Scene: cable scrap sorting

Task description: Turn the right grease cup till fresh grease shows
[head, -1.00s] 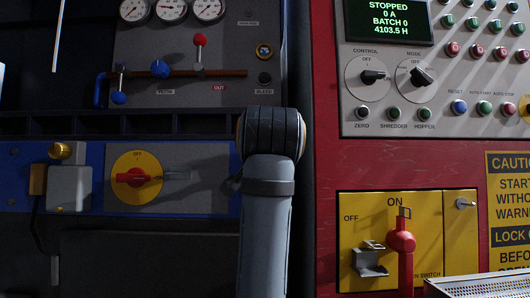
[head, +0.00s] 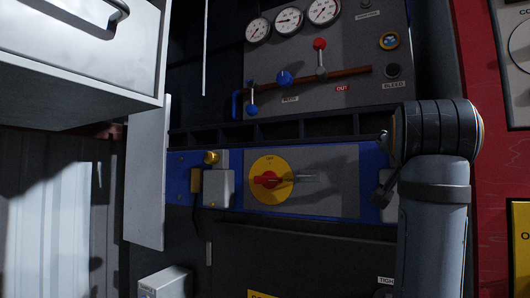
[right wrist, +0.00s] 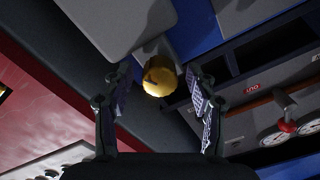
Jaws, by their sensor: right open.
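The right grease cup (right wrist: 160,76) is a brass, rounded cap beside a grey box (right wrist: 105,18) in the right wrist view. A small dark mark shows on it; I cannot make out any grease. My right gripper (right wrist: 158,88) is open, with one finger on each side of the cup in the picture; contact is not visible. In the head view my right arm hides this cup, and only a strip of its pale box (head: 390,209) shows. The similar left brass cup (head: 211,157) sits on a pale box (head: 218,188). My left gripper is out of view.
A yellow plate with a red rotary switch (head: 267,180) lies between the boxes. Above are a rusty pipe with valve handles (head: 345,74) and gauges (head: 289,21). A red cabinet (head: 485,90) stands right, a white drawer unit (head: 95,50) left.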

